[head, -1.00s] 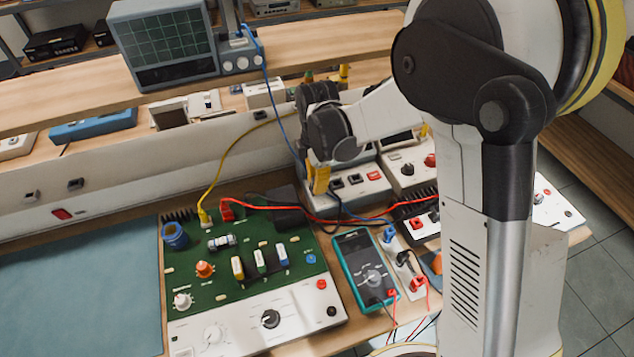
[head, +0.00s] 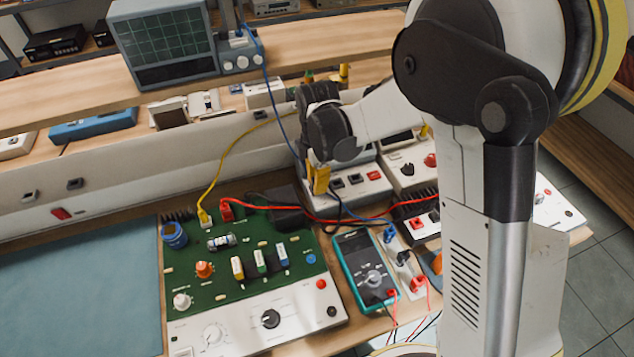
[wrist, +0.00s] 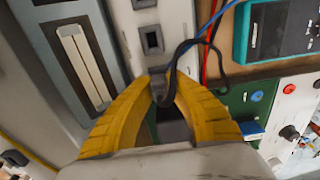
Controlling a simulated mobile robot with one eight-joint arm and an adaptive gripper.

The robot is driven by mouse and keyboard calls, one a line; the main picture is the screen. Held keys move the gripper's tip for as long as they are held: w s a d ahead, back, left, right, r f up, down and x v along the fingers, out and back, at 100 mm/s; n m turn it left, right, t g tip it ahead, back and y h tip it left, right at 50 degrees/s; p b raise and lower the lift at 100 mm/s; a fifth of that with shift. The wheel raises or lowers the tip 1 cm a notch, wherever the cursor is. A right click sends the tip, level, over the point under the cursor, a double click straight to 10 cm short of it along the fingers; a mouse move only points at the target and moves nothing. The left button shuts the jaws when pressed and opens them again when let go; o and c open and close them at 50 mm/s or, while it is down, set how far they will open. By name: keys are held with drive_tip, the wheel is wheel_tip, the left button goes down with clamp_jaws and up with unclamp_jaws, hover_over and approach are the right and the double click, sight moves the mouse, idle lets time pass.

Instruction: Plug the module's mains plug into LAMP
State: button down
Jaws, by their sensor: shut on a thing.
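My gripper (wrist: 164,88) has yellow fingers closed on a dark plug (wrist: 161,92) with a black cable. The cable loops up from the plug and curves to the right in the wrist view. In the head view my gripper (head: 320,180) is over the left end of a light socket unit (head: 345,200) and hides part of it. Dark square sockets (wrist: 152,40) show just beyond the plug in the wrist view. I cannot read which one is LAMP, and the plug's front end is hidden. The green module (head: 215,285) lies on the bench at the front left.
A teal multimeter (head: 365,268) lies right of the module. Red leads (head: 310,215) and a blue cable (head: 275,100) run near my gripper. The blue-grey mat (head: 80,290) at left is clear.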

drive_tip(key=c, duration=1.4)
unclamp_jaws()
wheel_tip(320, 180, up, 17)
drive_tip(key=p, duration=0.3)
drive_tip(key=shift+p, duration=0.4)
